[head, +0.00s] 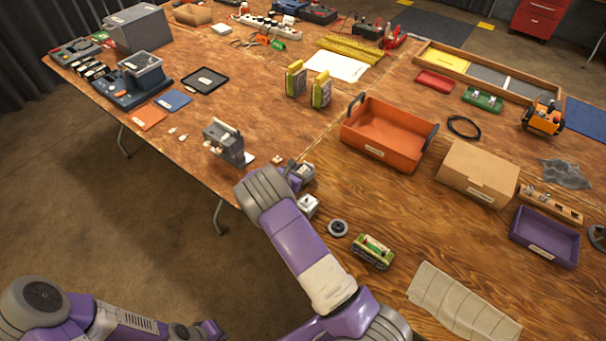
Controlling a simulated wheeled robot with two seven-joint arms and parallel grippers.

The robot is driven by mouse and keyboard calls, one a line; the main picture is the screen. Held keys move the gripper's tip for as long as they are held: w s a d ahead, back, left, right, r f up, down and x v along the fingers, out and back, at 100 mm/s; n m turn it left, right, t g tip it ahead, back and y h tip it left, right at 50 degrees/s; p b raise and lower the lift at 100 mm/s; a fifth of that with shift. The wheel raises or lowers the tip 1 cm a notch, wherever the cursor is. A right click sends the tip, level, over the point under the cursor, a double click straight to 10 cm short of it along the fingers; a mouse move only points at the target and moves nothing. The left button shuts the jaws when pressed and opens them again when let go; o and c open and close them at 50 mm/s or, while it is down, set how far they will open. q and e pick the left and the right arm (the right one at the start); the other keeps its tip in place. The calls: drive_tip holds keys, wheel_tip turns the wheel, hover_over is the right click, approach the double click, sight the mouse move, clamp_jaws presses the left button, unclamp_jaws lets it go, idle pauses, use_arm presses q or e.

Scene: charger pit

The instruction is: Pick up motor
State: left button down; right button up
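No part can be named the motor with certainty. A small light grey block with a dark top (307,206) sits on the table just beside my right forearm, partly hidden by it. My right gripper (296,174) is low over the front part of the table, beyond that block. Its fingers are small and partly hidden by the wrist, with greyish parts around them, so I cannot tell whether it holds anything. My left gripper (205,332) is at the bottom edge, off the table and away from the parts; its fingers are unclear.
A grey upright device (226,140) stands left of my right gripper. A dark ring-shaped part (338,228) and a green-and-cream part (374,251) lie to its right. An orange bin (384,140), cardboard box (478,172) and purple tray (545,237) stand farther right. Bare wood lies between.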

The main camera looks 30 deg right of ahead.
drive_tip(key=c, duration=0.7)
drive_tip(key=shift+c, duration=0.2)
drive_tip(key=shift+r, duration=0.15)
